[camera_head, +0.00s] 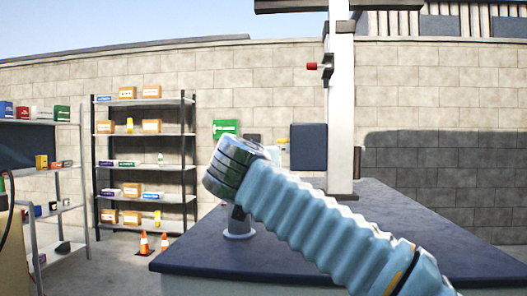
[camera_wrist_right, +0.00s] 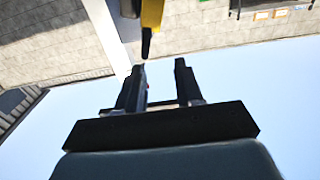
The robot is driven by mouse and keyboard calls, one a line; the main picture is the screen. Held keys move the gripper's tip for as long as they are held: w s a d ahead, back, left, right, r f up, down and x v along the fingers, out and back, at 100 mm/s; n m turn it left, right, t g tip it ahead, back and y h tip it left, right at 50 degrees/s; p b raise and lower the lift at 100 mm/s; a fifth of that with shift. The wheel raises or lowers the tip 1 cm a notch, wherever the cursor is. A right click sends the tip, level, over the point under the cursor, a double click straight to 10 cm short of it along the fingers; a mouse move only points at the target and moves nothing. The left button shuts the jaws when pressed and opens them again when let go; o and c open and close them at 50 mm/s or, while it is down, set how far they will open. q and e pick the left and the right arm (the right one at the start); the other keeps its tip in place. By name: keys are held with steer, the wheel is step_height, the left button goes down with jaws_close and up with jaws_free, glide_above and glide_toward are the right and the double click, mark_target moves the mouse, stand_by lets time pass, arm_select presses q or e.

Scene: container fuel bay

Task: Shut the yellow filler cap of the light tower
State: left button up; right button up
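I cannot make out the light tower or its filler cap for sure in the head view. In the right wrist view, a yellow piece (camera_wrist_right: 152,14) with a black tapered end hangs at the top edge, just beyond my fingertips; I cannot tell whether it is the cap. My right gripper (camera_wrist_right: 160,68) is open, with its two black fingers apart and nothing seen held between them. The yellow piece looks apart from the fingers. Neither gripper shows in the head view.
A ribbed light-blue arm link, apparently mine, crosses above the dark worktop (camera_head: 420,250) and hides part of it. A white post (camera_head: 341,110) with a red-tipped fitting (camera_head: 312,66) rises behind. Shelves (camera_head: 145,135) and traffic cones (camera_head: 144,243) stand left. The worktop's right side looks clear.

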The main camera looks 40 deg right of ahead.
steer(key=x, duration=0.2)
steer(key=r+p+x, duration=0.1)
steer(key=x, duration=0.1)
steer(key=shift+w+d, duration=0.15)
steer(key=shift+d, duration=0.1)
steer(key=w+d, duration=0.1)
steer(key=w+d+f+p, duration=0.1)
steer(key=d, duration=0.1)
steer(key=shift+w+f, duration=0.15)
steer(key=shift+w, duration=0.25)
steer(key=shift+s+d, duration=0.1)
jaws_close()
